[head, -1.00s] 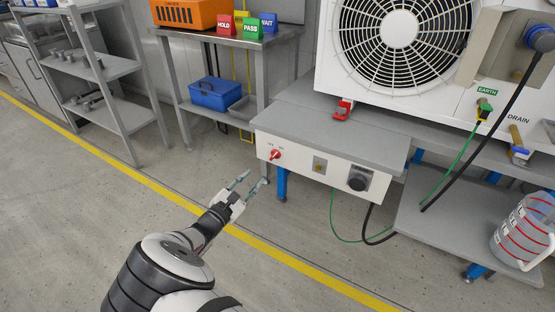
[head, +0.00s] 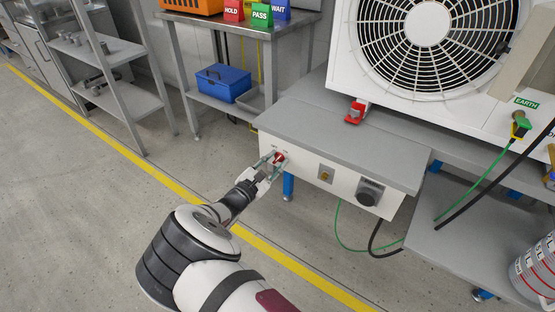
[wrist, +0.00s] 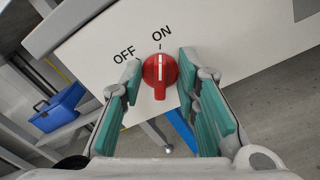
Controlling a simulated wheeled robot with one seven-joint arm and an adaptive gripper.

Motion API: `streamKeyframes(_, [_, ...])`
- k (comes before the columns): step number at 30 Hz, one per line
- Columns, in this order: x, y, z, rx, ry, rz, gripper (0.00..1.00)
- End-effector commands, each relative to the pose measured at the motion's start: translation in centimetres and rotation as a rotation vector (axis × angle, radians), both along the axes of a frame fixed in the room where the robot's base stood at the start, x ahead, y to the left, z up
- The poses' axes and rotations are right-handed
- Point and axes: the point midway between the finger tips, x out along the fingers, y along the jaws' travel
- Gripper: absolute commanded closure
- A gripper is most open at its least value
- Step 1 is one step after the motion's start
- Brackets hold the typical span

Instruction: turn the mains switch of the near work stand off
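The mains switch is a red rotary knob (wrist: 160,72) on the white front panel (wrist: 225,45) of the near work stand. In the wrist view its white line points at the ON mark, with OFF printed to the left. The knob also shows in the head view (head: 279,157) at the panel's left end. My gripper (wrist: 162,95) is open, its green-padded fingers on either side of the knob. There is a visible gap between the pads and the knob, and the gripper looks empty. In the head view my gripper (head: 270,166) partly covers the area around the knob.
The panel also carries a yellowish square fitting (head: 326,174) and a black round socket (head: 370,191) with a cable. A red clamp (head: 356,112) sits on the stand top beside the fan unit (head: 425,40). A blue toolbox (head: 223,83) stands on a shelf behind. Floor at left is clear.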

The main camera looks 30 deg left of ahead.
Motion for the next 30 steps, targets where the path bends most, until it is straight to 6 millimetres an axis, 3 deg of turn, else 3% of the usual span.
streamKeyframes(2, [0.00, 0.00, -0.01, 0.000, 0.000, 0.000, 0.71])
streamKeyframes(6, [0.00, -0.01, -0.01, 0.000, 0.000, 0.000, 1.00])
streamKeyframes(20, [0.00, -0.02, -0.02, -0.043, 0.004, -0.001, 1.00])
streamKeyframes(30, [-0.02, 0.07, -0.04, -0.270, 0.022, -0.002, 1.00])
